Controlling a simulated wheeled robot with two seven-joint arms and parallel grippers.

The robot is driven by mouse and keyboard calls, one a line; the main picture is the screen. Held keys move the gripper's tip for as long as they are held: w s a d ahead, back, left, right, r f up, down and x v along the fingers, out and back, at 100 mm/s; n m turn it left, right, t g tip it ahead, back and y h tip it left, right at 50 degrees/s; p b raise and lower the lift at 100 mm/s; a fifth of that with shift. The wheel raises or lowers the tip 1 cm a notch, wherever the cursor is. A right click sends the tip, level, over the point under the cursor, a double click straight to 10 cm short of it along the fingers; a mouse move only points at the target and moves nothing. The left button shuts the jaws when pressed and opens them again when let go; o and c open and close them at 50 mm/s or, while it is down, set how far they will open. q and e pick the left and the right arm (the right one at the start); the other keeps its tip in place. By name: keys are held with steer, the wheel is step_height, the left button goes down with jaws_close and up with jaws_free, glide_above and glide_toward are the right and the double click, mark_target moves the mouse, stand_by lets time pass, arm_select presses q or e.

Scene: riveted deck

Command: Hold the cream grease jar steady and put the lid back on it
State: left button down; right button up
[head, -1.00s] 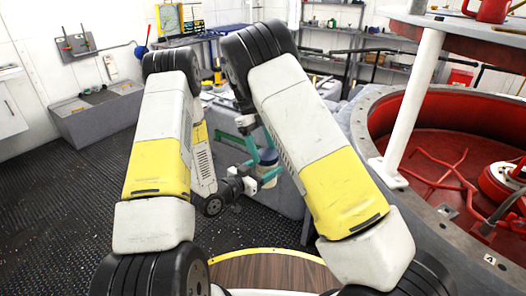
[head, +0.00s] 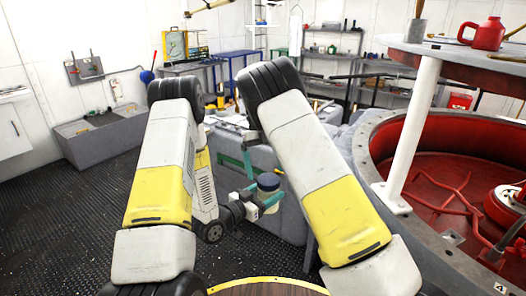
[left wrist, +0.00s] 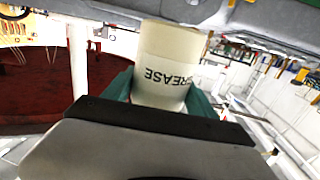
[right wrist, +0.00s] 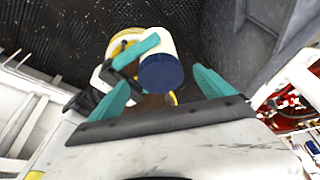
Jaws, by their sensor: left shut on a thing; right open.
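The cream grease jar (head: 268,193) is held upright over the floor in the head view. My left gripper (head: 257,202) is shut on its body. The left wrist view shows the jar (left wrist: 168,65) with dark "GREASE" lettering, between the teal fingers. The dark blue lid (right wrist: 160,73) sits on the end of the jar (right wrist: 155,42) in the right wrist view; whether it is fully seated I cannot tell. The lid (head: 268,181) also shows in the head view. My right gripper (right wrist: 163,90) is open and empty, with the lid ahead between its fingers, apart from them.
A grey block (head: 288,215) stands close behind the jar. A large round pit with a red interior (head: 440,170) and a metal rim is at the right. A red can (head: 482,36) stands on the raised top. Black studded floor (head: 70,220) is free at the left.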

steer(key=v, duration=1)
steer(key=shift+f, duration=0.1)
steer(key=shift+d, duration=0.1)
steer(key=s+d+r+n+t+y, duration=0.2)
steer(key=s+d+r+n, duration=0.3)
steer(key=d+r+n, duration=0.25)
steer(key=s+d+r+n+t+y, duration=0.2)
steer(key=s+d+r+n+y, duration=0.15)
steer(key=d+r+n, duration=0.4)
steer(key=s+d+f+n+t, duration=0.2)
steer(key=s+n, duration=0.5)
steer(key=s, duration=0.4)
steer(key=s+d+f+n+t+h, duration=0.1)
steer(key=s+d+f+n+t, duration=0.2)
steer(key=s+n, duration=0.5)
steer(key=shift+s+f+n+t, duration=0.3)
steer(key=shift+s+f+t, duration=0.25)
steer(key=shift+s, duration=1.4)
